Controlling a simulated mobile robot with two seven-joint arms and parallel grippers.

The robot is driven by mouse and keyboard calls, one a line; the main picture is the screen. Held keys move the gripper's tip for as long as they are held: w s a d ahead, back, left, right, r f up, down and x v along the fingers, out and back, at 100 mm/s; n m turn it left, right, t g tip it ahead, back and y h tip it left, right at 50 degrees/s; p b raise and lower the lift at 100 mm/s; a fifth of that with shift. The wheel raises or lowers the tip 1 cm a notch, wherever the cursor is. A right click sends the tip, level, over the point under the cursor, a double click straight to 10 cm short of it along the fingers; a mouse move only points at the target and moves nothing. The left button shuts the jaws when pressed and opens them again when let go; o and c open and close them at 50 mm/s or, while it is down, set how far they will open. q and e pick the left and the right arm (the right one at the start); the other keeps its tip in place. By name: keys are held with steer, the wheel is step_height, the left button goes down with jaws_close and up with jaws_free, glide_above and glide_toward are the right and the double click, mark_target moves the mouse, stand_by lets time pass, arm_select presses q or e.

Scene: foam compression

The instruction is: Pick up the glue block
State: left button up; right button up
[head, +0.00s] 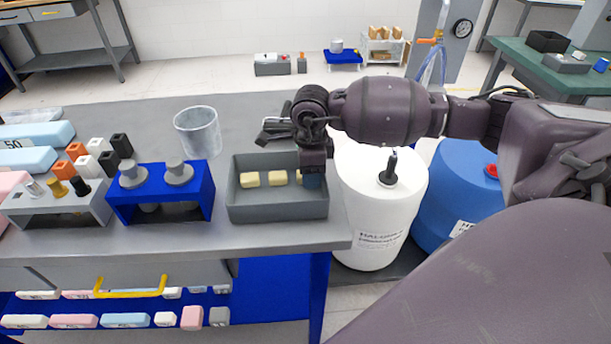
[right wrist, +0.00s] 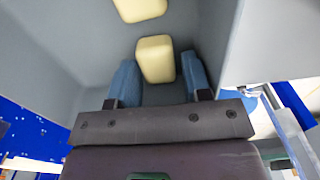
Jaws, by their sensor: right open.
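Three pale yellow glue blocks show in a grey open tray (head: 277,211) on the bench in the head view: a left one (head: 249,180), a middle one (head: 278,178) and a right one (head: 298,176), partly hidden by my gripper. My right gripper (head: 313,180) points down into the right end of the tray. In the right wrist view, its two blue fingers stand apart on either side of the near glue block (right wrist: 155,57). A gap shows at the right finger; contact on the left is unclear. Another block (right wrist: 140,9) lies farther along. My left gripper is out of view.
A blue stand (head: 160,205) with grey knobs and a clear beaker (head: 198,135) are left of the tray. A dark tool (head: 272,131) lies behind it. A white drum (head: 375,215) and a blue drum (head: 455,195) stand right of the bench.

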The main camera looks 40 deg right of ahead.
steer(key=shift+c, duration=0.2)
steer(key=c, duration=0.6)
steer(key=shift+c, duration=0.2)
steer(key=shift+r, duration=0.1)
